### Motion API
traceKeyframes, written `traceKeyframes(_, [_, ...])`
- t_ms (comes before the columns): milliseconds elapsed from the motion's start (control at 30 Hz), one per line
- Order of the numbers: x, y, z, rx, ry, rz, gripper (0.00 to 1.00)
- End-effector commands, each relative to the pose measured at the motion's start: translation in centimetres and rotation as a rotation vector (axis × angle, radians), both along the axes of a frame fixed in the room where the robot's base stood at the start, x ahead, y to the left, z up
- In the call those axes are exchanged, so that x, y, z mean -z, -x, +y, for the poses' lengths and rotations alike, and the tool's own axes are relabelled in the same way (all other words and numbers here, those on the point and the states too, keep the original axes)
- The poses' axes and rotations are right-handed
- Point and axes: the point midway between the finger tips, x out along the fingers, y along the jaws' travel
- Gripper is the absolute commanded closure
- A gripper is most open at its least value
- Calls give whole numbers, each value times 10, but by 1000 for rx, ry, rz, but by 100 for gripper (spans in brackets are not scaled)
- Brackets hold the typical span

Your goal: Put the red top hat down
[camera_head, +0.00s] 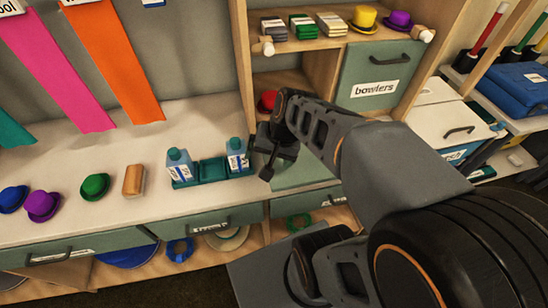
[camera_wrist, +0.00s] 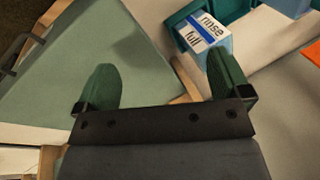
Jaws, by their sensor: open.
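A red rounded hat (camera_head: 267,101) shows in the head view, in the open cubby under the hat shelf. My arm partly covers it, so I cannot tell whether it is a top hat. My gripper (camera_head: 268,163) is in front of and below it, over the counter's right end. In the wrist view my gripper (camera_wrist: 164,72) has its two green fingers wide apart with nothing between them. A pale green panel (camera_wrist: 90,45) lies beyond the fingers. No red shows in the wrist view.
A teal caddy (camera_head: 208,170) with blue bottles stands just left of my gripper; a bottle labelled "rinse full" (camera_wrist: 206,32) is near the right finger. Blue (camera_head: 12,199), purple (camera_head: 43,205) and green (camera_head: 95,186) hats and a brown block (camera_head: 133,180) line the counter. A "bowlers" door (camera_head: 375,75) is at right.

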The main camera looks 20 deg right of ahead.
Motion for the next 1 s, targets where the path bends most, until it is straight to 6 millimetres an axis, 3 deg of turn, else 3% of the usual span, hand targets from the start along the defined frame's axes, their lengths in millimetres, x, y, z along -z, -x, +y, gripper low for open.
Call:
traceKeyframes(100, [-4, 15, 1, -249, 183, -61, 5])
traceKeyframes(233, [-7, 22, -2, -403, 302, -97, 5])
traceKeyframes(667, [-9, 25, -2, -465, 353, -109, 5])
traceKeyframes(767, [-18, 25, -2, -465, 353, -114, 5])
traceKeyframes(1000, [-68, 26, -1, -466, 362, -142, 5])
